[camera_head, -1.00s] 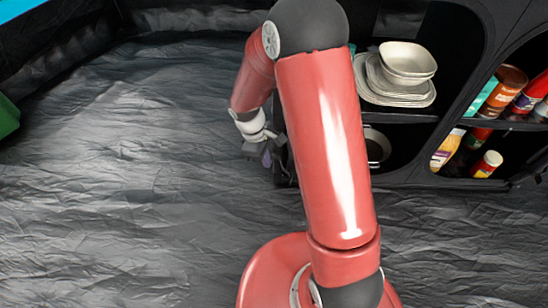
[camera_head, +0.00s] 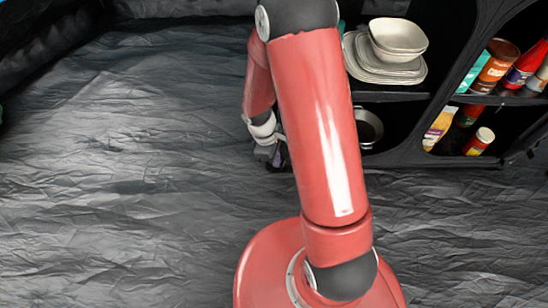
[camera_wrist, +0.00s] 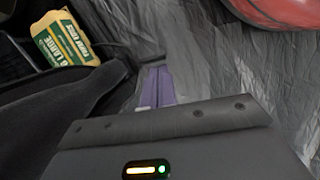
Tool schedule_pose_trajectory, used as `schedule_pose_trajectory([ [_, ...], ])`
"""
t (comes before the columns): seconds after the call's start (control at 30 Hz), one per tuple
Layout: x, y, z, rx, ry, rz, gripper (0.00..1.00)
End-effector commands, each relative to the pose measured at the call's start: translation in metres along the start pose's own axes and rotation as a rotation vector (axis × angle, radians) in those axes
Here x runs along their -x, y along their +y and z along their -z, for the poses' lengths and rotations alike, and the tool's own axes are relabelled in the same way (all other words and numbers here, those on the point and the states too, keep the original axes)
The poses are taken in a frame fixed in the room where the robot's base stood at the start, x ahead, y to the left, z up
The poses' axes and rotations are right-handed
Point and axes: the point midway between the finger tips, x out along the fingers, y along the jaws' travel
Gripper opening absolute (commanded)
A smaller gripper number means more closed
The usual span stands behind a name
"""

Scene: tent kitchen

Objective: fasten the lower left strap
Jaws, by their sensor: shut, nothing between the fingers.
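My gripper (camera_head: 277,158) is low beside the left end of the black fabric shelf unit (camera_head: 405,97), partly hidden by my red arm. In the wrist view, its two purple fingers (camera_wrist: 154,86) are together, with nothing between them. Black fabric (camera_wrist: 45,112) lies to the left of the fingers in that view. I cannot make out the lower left strap in either view. My arm hides part of the shelf's left side in the head view.
Pale bowls and plates (camera_head: 384,68) are stacked on the shelf. A pot (camera_head: 368,128) stands below them. Jars and cans (camera_head: 497,64) fill the right compartments. A yellow and green pack (camera_wrist: 62,40) is at the wrist view's upper left. Wrinkled grey floor (camera_head: 130,190) is clear on the left.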

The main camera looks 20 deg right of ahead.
Motion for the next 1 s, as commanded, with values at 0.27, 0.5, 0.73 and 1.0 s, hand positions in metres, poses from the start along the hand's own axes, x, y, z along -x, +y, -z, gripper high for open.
schedule_pose_trajectory([
  [0.27,-0.003,0.008,-0.009,0.000,-0.001,0.000,0.00],
  [0.5,-0.002,0.008,-0.008,0.000,-0.001,0.000,0.00],
  [0.73,-0.001,0.003,-0.002,0.001,-0.001,0.000,0.00],
  [1.0,0.001,-0.002,0.005,0.000,-0.001,0.000,0.00],
])
